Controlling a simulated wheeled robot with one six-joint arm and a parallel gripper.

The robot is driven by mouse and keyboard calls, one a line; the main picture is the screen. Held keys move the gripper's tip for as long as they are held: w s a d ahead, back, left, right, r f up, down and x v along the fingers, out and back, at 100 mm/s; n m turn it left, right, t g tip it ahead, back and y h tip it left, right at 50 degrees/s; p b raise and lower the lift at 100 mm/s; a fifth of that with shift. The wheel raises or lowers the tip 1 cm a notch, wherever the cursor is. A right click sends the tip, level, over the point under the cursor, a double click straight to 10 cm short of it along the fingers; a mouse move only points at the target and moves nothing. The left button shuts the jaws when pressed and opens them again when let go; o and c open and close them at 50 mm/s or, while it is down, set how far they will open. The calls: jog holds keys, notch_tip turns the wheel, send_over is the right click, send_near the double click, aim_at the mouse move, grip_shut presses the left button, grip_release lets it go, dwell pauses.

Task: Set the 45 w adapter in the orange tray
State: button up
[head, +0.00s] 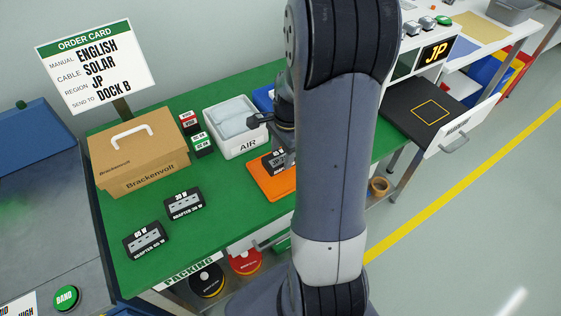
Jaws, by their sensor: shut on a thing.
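The orange tray (261,184) lies on the green table, its right part hidden behind my arm. The 45 W adapter (274,159), a black block with a label, is at the tray, over its back part; my arm covers its right side. I cannot tell whether it rests on the tray or hangs just above it. My gripper (283,143) is right above the adapter and shut on it; its fingertips are mostly hidden.
Two other adapters, 20 W (184,203) and 65 W (145,240), lie at the front left. A cardboard box (138,152), small red and green blocks (197,133) and a white AIR bin (236,127) stand behind. Bare green table lies left of the tray.

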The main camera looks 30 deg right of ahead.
aim_at(283, 155)
jog(key=shift+f, duration=1.75)
jog(key=shift+f, duration=0.1)
jog(key=o, duration=1.2)
jog(key=r, duration=0.4)
jog(key=d+r, duration=0.1)
jog(key=r, duration=0.7)
jog(key=shift+d+r+p, duration=0.1)
jog(key=shift+d+p, duration=0.15)
jog(key=shift+p, duration=0.15)
